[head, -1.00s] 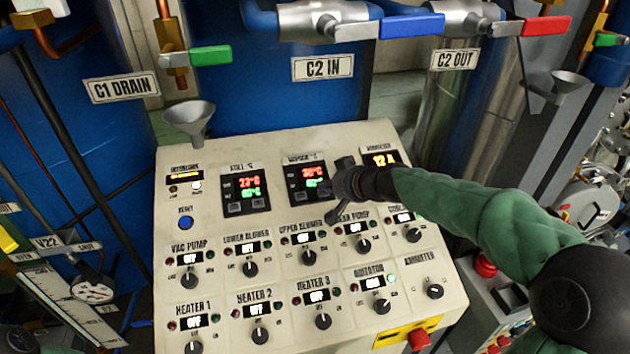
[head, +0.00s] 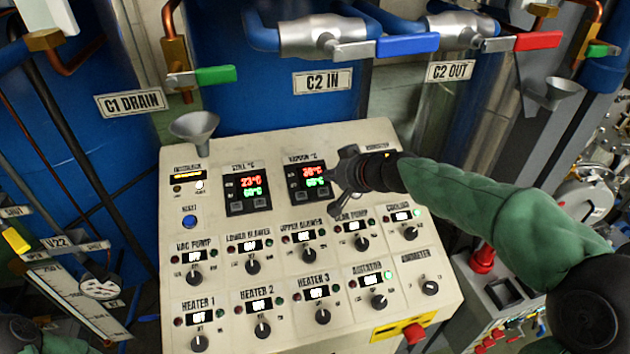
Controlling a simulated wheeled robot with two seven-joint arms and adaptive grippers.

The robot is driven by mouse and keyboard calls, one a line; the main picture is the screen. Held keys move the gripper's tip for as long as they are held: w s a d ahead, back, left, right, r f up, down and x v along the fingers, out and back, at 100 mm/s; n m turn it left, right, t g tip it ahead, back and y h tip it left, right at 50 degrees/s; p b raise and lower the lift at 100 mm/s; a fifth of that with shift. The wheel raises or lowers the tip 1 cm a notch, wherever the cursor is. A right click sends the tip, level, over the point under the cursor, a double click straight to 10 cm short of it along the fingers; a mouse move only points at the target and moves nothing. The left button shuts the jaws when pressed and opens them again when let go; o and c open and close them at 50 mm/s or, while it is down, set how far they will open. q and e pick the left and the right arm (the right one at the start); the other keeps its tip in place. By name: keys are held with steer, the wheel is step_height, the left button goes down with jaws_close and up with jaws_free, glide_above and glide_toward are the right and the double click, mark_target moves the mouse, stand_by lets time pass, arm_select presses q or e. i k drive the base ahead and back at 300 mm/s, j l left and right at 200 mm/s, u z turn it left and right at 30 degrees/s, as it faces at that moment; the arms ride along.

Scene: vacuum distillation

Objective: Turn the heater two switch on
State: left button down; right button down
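The heater 2 switch (head: 262,330) is a black rotary knob in the bottom row of the cream control panel (head: 225,152). Its small display (head: 258,306) appears to read OFF. My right gripper (head: 338,182) is above the upper right part of the panel, beside the vapour temperature display (head: 308,178). Its dark fingers are spread and nothing shows between them. It is up and to the right of the heater 2 knob, well apart from it. The gripper and wrist hide the upper right display. My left gripper is not in view.
Heater 1 (head: 200,343) and heater 3 (head: 323,316) knobs flank heater 2, with the lower blower knob (head: 253,266) above. A red button (head: 414,333) sits at the panel's lower right edge. A funnel (head: 195,127) stands behind the panel's left corner.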

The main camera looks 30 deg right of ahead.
mark_target(262, 331)
steer(key=k+j, duration=0.15)
steer(key=k, duration=0.35)
steer(key=k+j, duration=0.2)
steer(key=k, duration=0.25)
